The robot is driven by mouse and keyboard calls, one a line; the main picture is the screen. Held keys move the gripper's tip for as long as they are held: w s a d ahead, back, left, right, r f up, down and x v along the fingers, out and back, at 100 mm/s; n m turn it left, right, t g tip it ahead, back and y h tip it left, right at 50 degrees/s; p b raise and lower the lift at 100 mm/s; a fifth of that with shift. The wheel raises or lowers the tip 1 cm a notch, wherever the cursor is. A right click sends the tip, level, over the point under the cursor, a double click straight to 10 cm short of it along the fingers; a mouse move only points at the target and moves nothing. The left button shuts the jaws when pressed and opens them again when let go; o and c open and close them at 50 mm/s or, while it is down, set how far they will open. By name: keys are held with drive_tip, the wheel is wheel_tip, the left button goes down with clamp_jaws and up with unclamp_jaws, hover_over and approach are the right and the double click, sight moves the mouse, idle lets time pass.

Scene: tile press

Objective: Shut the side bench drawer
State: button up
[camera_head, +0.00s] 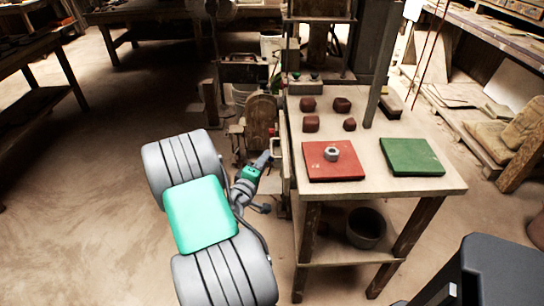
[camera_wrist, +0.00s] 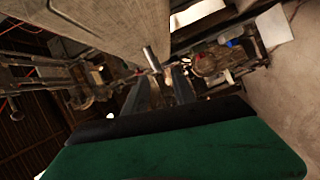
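The side bench (camera_head: 390,172) stands right of my arm in the head view, with a pale top. At its left side, just under the top, is a narrow pale part with a light handle-like bar (camera_head: 277,148); it may be the drawer, but how far it stands out is unclear. My gripper (camera_head: 265,158) is low beside that left side, close to the bar. In the wrist view my dark fingers (camera_wrist: 163,80) are apart, and a short metal bar (camera_wrist: 151,59) shows just past their tips. Whether they touch it is unclear. The drawer's inside is hidden.
A red tile (camera_head: 333,172) with a metal nut, a green tile (camera_head: 411,157) and several dark red clay lumps (camera_head: 342,105) lie on the bench. A bucket (camera_head: 366,228) stands on its lower shelf. A press stands behind. The floor at left is open.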

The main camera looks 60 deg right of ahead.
sight(272, 148)
drive_tip(key=d, duration=0.5)
drive_tip(key=d+p, duration=0.1)
drive_tip(key=d, duration=0.1)
drive_tip(key=shift+w+d+f, duration=0.15)
drive_tip(key=shift+w+d, duration=0.15)
clamp_jaws()
idle(1.0)
